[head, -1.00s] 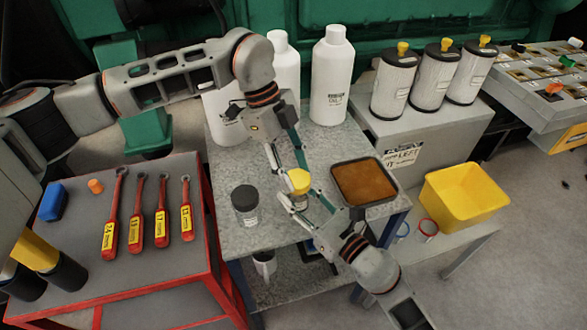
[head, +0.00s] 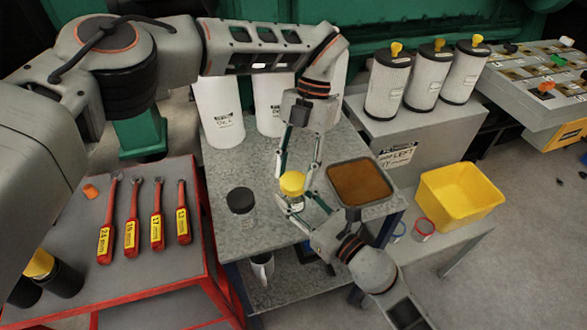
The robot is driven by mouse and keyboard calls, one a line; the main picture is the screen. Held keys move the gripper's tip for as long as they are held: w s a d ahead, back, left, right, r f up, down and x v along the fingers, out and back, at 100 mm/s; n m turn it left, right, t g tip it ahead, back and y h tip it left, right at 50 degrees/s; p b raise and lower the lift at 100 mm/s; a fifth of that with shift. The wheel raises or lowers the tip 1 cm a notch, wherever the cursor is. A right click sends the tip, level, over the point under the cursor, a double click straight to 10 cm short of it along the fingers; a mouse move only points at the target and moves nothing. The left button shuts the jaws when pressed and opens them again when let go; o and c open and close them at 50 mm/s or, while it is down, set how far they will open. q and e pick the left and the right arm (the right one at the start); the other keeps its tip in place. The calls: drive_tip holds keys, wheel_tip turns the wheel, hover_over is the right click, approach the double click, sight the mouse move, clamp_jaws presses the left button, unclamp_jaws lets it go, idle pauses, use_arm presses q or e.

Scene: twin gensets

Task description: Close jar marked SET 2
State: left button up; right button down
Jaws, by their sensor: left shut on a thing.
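A small jar (head: 297,203) with a yellow lid (head: 292,183) is at the front right of the grey speckled table (head: 262,235). My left gripper (head: 293,180) comes down from above and is shut on the yellow lid, one finger on each side. My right gripper (head: 301,208) reaches in from the lower right, its fingers closed around the jar's body below the lid. The fingers hide most of the body, and I cannot read its label. A second jar (head: 241,203) with a dark lid stands upright to the left, apart from both grippers.
A brown-filled tray (head: 336,201) lies close right of the grippers. White bottles (head: 220,115) stand behind, partly hidden by my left arm. A yellow bin (head: 460,196) is further right. Several red wrenches (head: 156,215) lie on the red-edged bench at left.

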use_arm(q)
drive_tip(key=m, duration=0.1)
drive_tip(key=m+y, duration=0.1)
drive_tip(key=m, duration=0.1)
drive_tip(key=m+t, duration=0.1)
drive_tip(key=shift+s+d+m, duration=0.2)
drive_tip(key=shift+s+m, duration=0.05)
drive_tip(key=shift+m, duration=0.15)
drive_tip(key=m+t, duration=0.1)
drive_tip(key=m, duration=0.2)
drive_tip(key=m+t+y, duration=0.1)
drive_tip(key=m, duration=0.2)
drive_tip(key=shift+s, duration=0.2)
drive_tip(key=m+t, duration=0.1)
drive_tip(key=m, duration=0.1)
drive_tip(key=m+t, duration=0.1)
drive_tip(key=m, duration=0.2)
drive_tip(key=shift+s+a, duration=0.1)
drive_tip(key=shift+s, duration=0.1)
drive_tip(key=m+t, duration=0.1)
drive_tip(key=m, duration=0.2)
drive_tip(key=m+t+h, duration=0.1)
drive_tip(key=m, duration=0.2)
drive_tip(key=shift+a, duration=0.1)
drive_tip(key=o, duration=0.7)
drive_tip(key=shift+s, duration=0.1)
drive_tip(key=shift+r, duration=2.2)
